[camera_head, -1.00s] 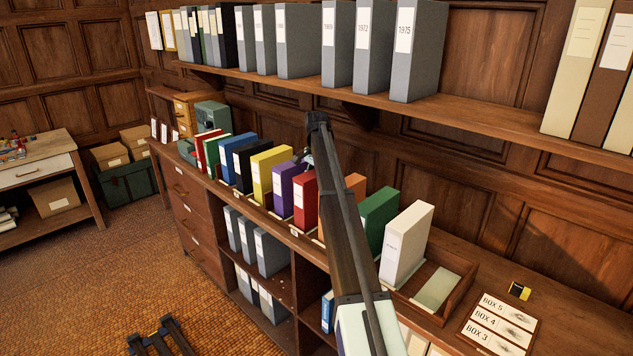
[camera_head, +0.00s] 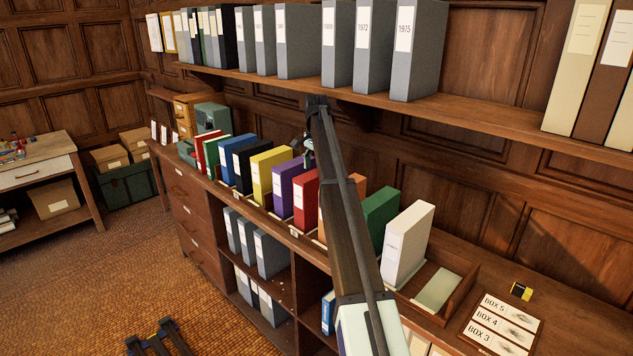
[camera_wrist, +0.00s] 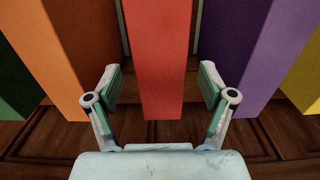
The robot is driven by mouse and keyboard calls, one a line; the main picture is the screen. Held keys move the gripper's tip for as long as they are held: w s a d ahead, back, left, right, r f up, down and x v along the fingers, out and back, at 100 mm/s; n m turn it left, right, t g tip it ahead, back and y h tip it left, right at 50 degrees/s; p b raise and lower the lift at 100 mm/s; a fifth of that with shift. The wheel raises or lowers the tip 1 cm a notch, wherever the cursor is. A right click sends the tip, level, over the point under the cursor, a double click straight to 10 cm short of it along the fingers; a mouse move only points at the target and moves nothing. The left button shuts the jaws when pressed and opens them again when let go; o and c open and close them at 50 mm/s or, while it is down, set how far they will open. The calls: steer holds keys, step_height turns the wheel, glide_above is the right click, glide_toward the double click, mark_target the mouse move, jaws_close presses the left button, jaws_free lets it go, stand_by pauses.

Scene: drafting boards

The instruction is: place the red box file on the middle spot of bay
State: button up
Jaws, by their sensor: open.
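The red box file (camera_head: 305,203) stands upright in the row on the counter, between the purple file (camera_head: 285,190) and the orange file (camera_head: 357,183). In the wrist view the red file (camera_wrist: 160,70) fills the middle, with orange on its left and purple on its right. My gripper (camera_wrist: 160,80) is open, with one finger on each side of the red file and gaps showing between fingers and file. In the head view my gripper (camera_head: 308,152) is small and partly hidden by my arm, just behind and above the red file.
The row of files sits in a wooden rack; its right end has an empty slot (camera_head: 437,290) beside the white file (camera_head: 405,243). Green (camera_head: 380,215) and yellow (camera_head: 269,176) files stand close by. A shelf of grey binders (camera_head: 418,50) overhangs the counter. Box labels (camera_head: 500,325) lie at right.

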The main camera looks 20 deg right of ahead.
step_height(320, 180, up, 7)
steer(key=shift+f+b, duration=0.2)
steer(key=shift+b, duration=0.35)
